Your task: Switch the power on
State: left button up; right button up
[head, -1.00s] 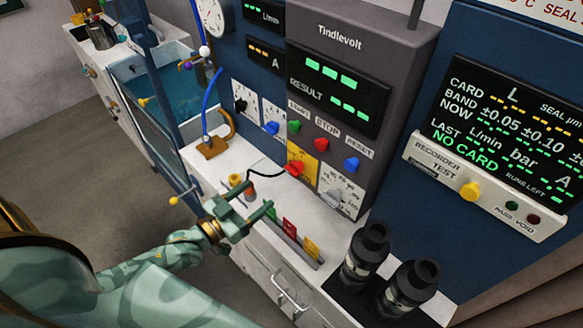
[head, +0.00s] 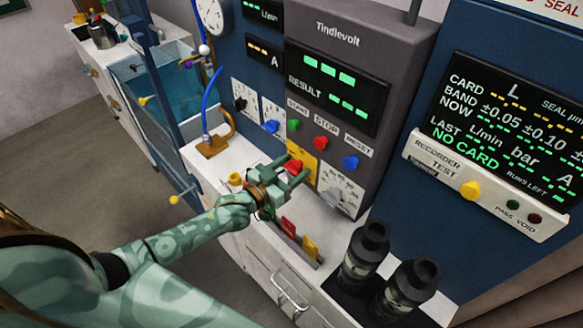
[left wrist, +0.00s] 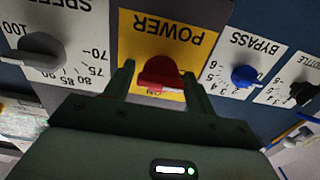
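The red power switch (left wrist: 160,72) sits on a yellow plate (left wrist: 132,28) marked POWER, which appears upside down in the left wrist view. In the head view the yellow plate (head: 306,150) is on the front of the grey Tindlevolt unit (head: 345,45). My left gripper (head: 295,168) is open, with its fingertips at the switch. In the left wrist view its two fingers (left wrist: 158,70) stand on either side of the red switch. I cannot tell whether either finger touches it. The lower edge of the switch is partly hidden. My right gripper is not in view.
A grey speed dial (left wrist: 40,48) and a blue bypass knob (left wrist: 243,76) flank the plate. Green (head: 294,125), red (head: 320,143) and blue (head: 351,162) buttons sit above. Coloured cards (head: 289,226) stand on the white bench below. Black cylinders (head: 364,255) stand at right.

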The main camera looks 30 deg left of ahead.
pick_arm(q)
jog(key=c, duration=0.6)
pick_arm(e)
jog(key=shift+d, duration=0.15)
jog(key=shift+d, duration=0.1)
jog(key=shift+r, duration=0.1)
pick_arm(q)
jog(key=m, duration=0.3)
jog(key=shift+d+p, duration=0.1)
jog(key=shift+p, duration=0.2)
jog(key=m, duration=0.4)
jog(key=shift+f+m, duration=0.1)
jog(key=shift+m, duration=0.2)
jog(key=m, duration=0.4)
jog(key=shift+s+d+f+m+b, duration=0.1)
jog(key=shift+m+b, duration=0.2)
jog(key=shift+b, duration=0.05)
jog(key=m+b, duration=0.1)
jog(key=m, duration=0.4)
jog(key=shift+f+b, duration=0.1)
jog(key=shift+b, duration=0.3)
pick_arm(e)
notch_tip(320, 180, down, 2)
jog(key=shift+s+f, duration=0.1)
pick_arm(q)
jog(key=shift+m, duration=0.4)
